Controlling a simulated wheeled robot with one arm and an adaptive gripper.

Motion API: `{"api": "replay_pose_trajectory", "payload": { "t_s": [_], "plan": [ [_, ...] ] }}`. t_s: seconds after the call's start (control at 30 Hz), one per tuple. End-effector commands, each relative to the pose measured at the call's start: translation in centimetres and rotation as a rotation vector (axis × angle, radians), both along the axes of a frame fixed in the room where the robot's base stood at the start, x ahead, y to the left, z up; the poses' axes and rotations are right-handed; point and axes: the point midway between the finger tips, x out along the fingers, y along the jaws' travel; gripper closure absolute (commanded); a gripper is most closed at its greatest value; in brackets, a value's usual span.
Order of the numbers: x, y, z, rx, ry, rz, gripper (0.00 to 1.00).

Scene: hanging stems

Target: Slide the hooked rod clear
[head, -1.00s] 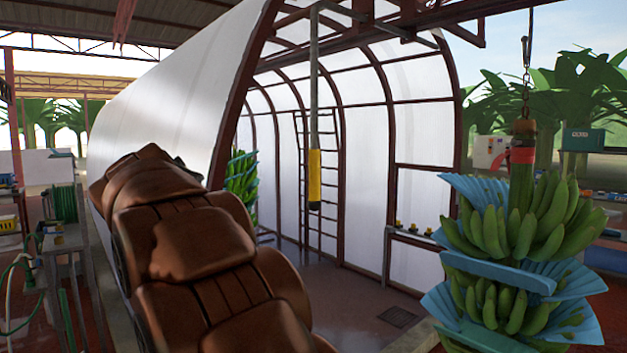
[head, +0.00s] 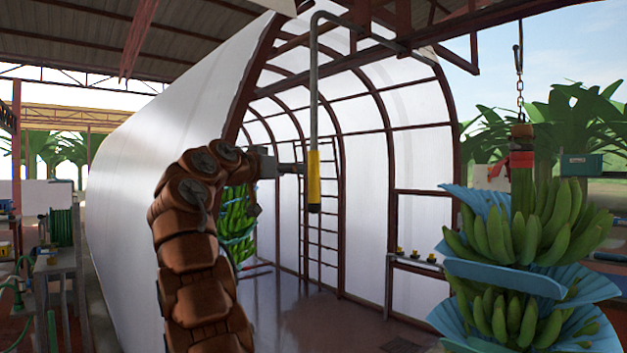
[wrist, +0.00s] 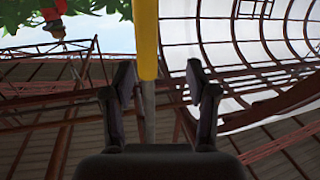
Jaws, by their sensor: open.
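The hooked rod (head: 314,110) hangs upright from the overhead frame. Its grey shaft bends over at the top toward the right, and its lower end is a yellow grip (head: 314,182) with a dark tip. My gripper (head: 298,169) is open, just left of the yellow grip near its upper part. In the wrist view, which looks upside down, the yellow grip (wrist: 145,40) and the grey shaft appear between the two spread fingers (wrist: 160,90). Whether either finger touches the rod cannot be told.
A dark red overhead beam (head: 385,46) crosses near the rod's top. A banana bunch (head: 515,235) with blue sheets hangs at the right on a chain. Another bunch (head: 237,225) hangs behind my arm. A white curved tunnel wall (head: 160,130) stands at the left.

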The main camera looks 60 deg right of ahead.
Motion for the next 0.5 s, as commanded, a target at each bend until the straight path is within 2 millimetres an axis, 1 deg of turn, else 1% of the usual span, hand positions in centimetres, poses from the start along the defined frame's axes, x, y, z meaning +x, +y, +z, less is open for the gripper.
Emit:
{"api": "replay_pose_trajectory", "payload": {
  "t_s": [0.03,0.1,0.2,0.37,0.5],
  "plan": [
    [-0.5,-0.3,-0.2,-0.016,-0.021,-0.016,0.42],
    [-1.0,-0.5,0.1,-0.032,-0.040,-0.031,0.42],
    [-1.5,-0.7,0.4,-0.044,-0.056,-0.043,0.42],
    [-1.7,-1.4,0.6,-0.046,-0.061,-0.047,0.42],
    [-1.8,-2.8,0.6,-0.044,-0.060,-0.048,0.42]
  ]
}}
